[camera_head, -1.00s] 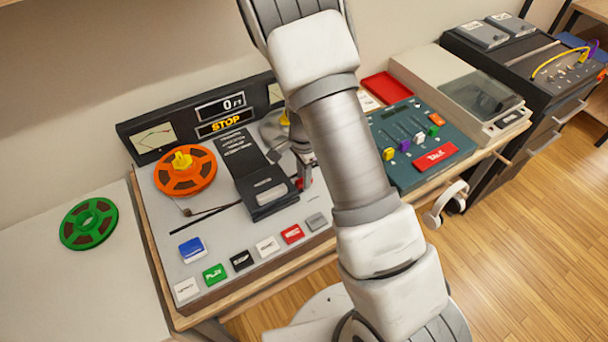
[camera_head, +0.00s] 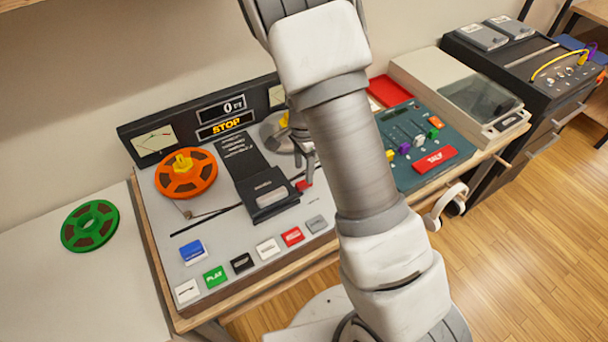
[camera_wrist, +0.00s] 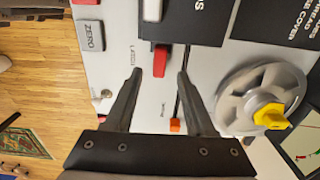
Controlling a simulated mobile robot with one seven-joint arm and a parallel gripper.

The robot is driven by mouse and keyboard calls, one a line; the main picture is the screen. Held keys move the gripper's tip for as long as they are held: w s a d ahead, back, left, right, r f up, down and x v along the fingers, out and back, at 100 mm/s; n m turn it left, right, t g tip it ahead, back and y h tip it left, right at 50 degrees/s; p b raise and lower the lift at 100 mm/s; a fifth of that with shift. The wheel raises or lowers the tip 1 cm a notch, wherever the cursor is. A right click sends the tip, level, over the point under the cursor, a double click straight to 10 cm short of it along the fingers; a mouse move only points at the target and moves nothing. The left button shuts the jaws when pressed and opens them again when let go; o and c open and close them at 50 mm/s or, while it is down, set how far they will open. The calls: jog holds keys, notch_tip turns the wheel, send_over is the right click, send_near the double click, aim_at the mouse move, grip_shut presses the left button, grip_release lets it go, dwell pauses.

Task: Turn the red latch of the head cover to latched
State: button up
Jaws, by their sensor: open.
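The red latch (camera_head: 304,186) sits at the right side of the black head cover (camera_head: 268,195) on the tape deck. In the wrist view the red latch (camera_wrist: 160,58) lies just beyond the fingertips, roughly midway between them, beside the printed word LATCH. The head cover (camera_wrist: 200,20) shows at the top of that view. My gripper (camera_wrist: 160,75) is open, with nothing between its fingers. In the head view my gripper (camera_head: 304,160) is just behind the latch, partly hidden by my arm.
An orange reel (camera_head: 186,174) is on the deck's left and a grey reel (camera_wrist: 262,98) with a yellow hub is on its right. Several coloured buttons line the deck's front. A green reel (camera_head: 90,226) lies on the left table. A mixer (camera_head: 425,140) stands to the right.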

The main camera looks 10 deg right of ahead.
aim_at(304, 182)
notch_tip(304, 182, up, 13)
jog(key=p, duration=0.1)
jog(key=shift+f, duration=0.15)
dwell(0.3)
jog(key=s+d+r+n+t, duration=0.1)
jog(key=s+r+n+t, duration=0.1)
jog(key=s+r+n, duration=0.5)
jog(key=s+r+n+t, duration=0.3)
jog(key=s+r+n, duration=0.4)
jog(key=s+r, duration=0.3)
jog(key=s, duration=0.4)
jog(key=shift+s+d+r+n+t, duration=0.3)
jog(key=shift+d, duration=0.05)
